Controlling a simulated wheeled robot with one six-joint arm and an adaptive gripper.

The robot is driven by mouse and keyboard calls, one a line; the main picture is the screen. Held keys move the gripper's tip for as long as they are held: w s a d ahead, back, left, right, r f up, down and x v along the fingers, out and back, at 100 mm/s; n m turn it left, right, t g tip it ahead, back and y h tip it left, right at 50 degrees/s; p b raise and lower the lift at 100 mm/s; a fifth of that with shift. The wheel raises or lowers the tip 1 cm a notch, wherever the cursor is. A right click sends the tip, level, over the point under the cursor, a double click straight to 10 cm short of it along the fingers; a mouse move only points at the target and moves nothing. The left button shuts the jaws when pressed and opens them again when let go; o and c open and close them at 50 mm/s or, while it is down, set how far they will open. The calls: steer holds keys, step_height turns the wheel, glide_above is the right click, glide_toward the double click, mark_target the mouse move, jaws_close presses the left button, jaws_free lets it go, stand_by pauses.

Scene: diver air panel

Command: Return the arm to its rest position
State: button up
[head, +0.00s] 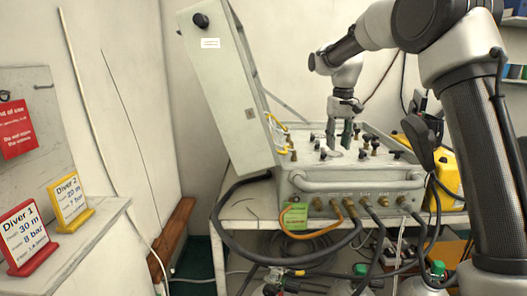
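My arm reaches in from the right of the head view. My gripper (340,138) points down just over the top of the air panel (350,184), among its knobs and valves. Its fingers look dark and greenish. I cannot tell whether they touch a knob or whether they are open or shut. The panel is a grey case on a white table, with its tall lid (226,85) standing open on the left. Part of the panel's right side is hidden behind my arm.
Hoses and brass fittings hang from the panel's front, with a green tag (294,216). A yellow case (447,180) stands right of the panel. On the left ledge stand a red-framed Diver 1 sign (28,238) and a yellow-framed Diver 2 sign (70,202). A red notice (16,129) hangs above.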

steer(key=s+d+t, duration=0.2)
steer(key=s+d, duration=0.4)
steer(key=s, duration=1.3)
steer(key=s+d+m+t, duration=0.1)
steer(key=s+d, duration=0.5)
steer(key=s, duration=1.3)
steer(key=shift+s+d+r+t, duration=0.2)
steer(key=shift+r+t, duration=0.2)
steer(key=shift+t, duration=0.3)
steer(key=shift+a, duration=0.1)
